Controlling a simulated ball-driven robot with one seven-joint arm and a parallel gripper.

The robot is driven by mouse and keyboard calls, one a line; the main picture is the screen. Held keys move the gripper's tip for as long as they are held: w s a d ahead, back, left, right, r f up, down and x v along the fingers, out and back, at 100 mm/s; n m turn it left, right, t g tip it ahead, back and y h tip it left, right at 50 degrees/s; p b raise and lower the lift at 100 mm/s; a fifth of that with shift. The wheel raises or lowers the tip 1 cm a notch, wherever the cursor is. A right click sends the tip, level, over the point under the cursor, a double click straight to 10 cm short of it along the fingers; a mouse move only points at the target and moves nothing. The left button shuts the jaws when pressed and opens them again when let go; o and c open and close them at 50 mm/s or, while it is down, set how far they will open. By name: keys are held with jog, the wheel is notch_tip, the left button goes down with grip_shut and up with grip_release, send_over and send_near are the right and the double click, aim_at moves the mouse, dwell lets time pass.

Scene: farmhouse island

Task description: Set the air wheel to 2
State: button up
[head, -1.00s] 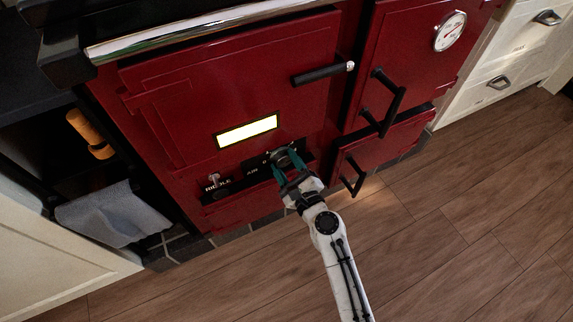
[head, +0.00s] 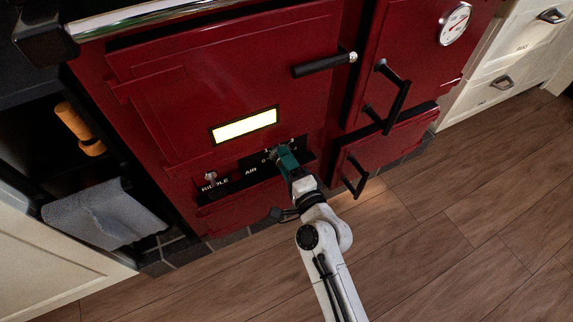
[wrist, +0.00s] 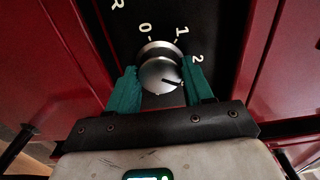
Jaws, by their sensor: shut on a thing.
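The air wheel (wrist: 158,76) is a round silver knob on a black plate, with 0, 1 and 2 printed around it in the wrist view. A dark mark on its face points right and slightly down, roughly toward the side of the 2 (wrist: 197,58). My gripper (wrist: 161,68) is shut on the wheel, with one teal finger on each side. In the head view my gripper (head: 284,158) reaches the AIR plate (head: 263,164) and hides most of the wheel.
The red stove front surrounds the plate. The RIDDLE knob (head: 210,177) stands to the left. A black door handle (head: 355,175) sticks out to the right, and a longer handle (head: 325,65) lies above. A grey towel (head: 105,214) hangs at left. The wood floor (head: 440,240) is clear.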

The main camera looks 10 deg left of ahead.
jog(key=n+b, duration=0.2)
jog(key=n, duration=0.4)
jog(key=shift+f, duration=0.15)
jog(key=shift+n, duration=0.3)
jog(key=o, duration=1)
jog(key=shift+s, duration=0.1)
jog(key=v, duration=1)
jog(key=shift+s+d+b, duration=0.25)
jog(key=shift+b, duration=0.05)
